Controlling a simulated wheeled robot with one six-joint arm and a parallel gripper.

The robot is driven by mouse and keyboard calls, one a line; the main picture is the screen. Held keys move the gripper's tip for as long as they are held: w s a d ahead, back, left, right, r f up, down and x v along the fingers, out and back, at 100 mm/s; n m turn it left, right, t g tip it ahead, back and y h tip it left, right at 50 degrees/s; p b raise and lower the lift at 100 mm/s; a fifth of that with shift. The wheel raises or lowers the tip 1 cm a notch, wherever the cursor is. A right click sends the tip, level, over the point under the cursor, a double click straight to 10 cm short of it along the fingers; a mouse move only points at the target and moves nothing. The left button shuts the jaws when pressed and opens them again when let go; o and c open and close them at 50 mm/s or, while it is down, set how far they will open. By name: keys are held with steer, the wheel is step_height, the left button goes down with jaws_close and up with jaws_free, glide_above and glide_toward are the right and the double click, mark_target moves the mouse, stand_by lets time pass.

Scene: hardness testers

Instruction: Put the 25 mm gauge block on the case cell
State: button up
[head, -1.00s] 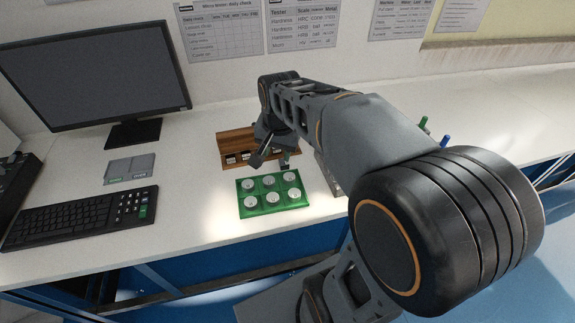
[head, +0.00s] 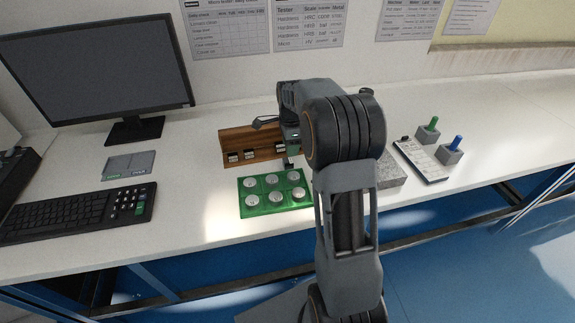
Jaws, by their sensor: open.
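A brown wooden case (head: 237,137) stands at the back of the bench, with several small dark cells and pale labels along its front. The labels are too small to read, so I cannot tell which cell or block is the 25 mm one. My gripper (head: 289,161) points down at the right end of the case, just behind the green tray. It is open. My arm hides the case's right end, and I cannot tell whether a block is between the fingers.
A green tray (head: 242,212) of several silver discs lies in front. A granite block (head: 391,172), white sheet (head: 420,160), and green (head: 428,133) and blue-handled (head: 452,151) tools are right.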

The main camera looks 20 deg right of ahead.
mark_target(290, 160)
steer(key=shift+s+f+b, duration=0.1)
steer(key=shift+f+b, duration=0.2)
steer(key=shift+f, duration=2.9)
steer(key=c, duration=0.8)
steer(key=shift+r, duration=0.1)
